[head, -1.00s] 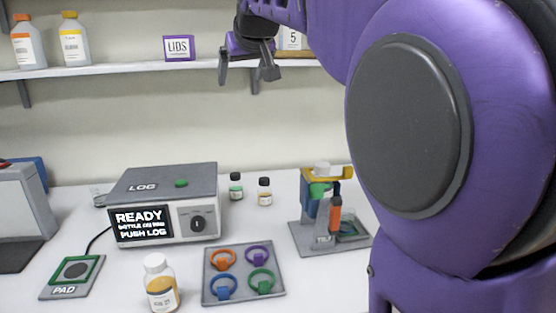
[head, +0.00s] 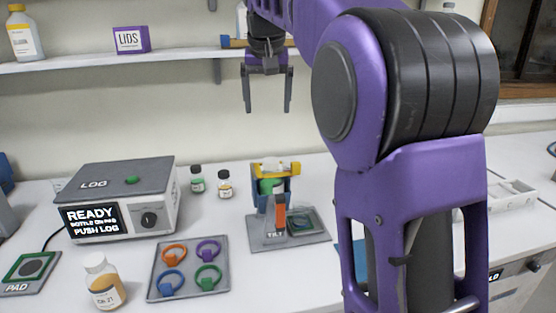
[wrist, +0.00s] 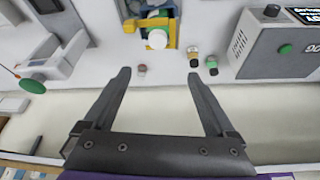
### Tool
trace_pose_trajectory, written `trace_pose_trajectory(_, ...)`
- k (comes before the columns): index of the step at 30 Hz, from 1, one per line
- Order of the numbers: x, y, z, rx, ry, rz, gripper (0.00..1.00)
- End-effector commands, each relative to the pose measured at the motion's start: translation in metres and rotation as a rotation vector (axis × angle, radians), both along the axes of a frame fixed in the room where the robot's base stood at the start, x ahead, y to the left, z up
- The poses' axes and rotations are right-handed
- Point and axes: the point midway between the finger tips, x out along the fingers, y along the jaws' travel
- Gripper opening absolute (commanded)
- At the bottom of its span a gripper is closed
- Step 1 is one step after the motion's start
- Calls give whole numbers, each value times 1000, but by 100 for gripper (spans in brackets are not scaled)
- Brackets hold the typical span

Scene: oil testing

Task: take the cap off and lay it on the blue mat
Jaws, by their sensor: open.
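A white round cap (wrist: 157,40) shows from above in the wrist view, at the yellow clamp of the tilt stand (head: 262,238). The bottle under it is mostly hidden by the stand. My gripper (head: 267,108) hangs open and empty, fingers downward, above the stand and apart from it. In the wrist view my gripper (wrist: 159,75) has both fingers spread, with the cap beyond the tips. A blue flat patch (head: 347,262), perhaps the blue mat, is mostly hidden behind my arm.
Two small dark-capped bottles, one green-banded (head: 197,180) and one pale-labelled (head: 224,186), stand left of the stand. The LOG box (head: 120,195), a white-capped bottle (head: 104,285) and a grey tray with coloured rings (head: 156,260) are farther left. A shelf (head: 180,58) runs behind.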

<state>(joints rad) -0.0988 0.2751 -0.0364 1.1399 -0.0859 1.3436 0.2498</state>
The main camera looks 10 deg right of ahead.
Motion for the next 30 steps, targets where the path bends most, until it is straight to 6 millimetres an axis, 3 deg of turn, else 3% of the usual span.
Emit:
trace_pose_trajectory(15,36,-8,-93,0,6,-2,91)
trace_pose_trajectory(25,46,-11,-119,0,4,-1,91)
trace_pose_trajectory(30,50,-17,-144,0,5,-3,91)
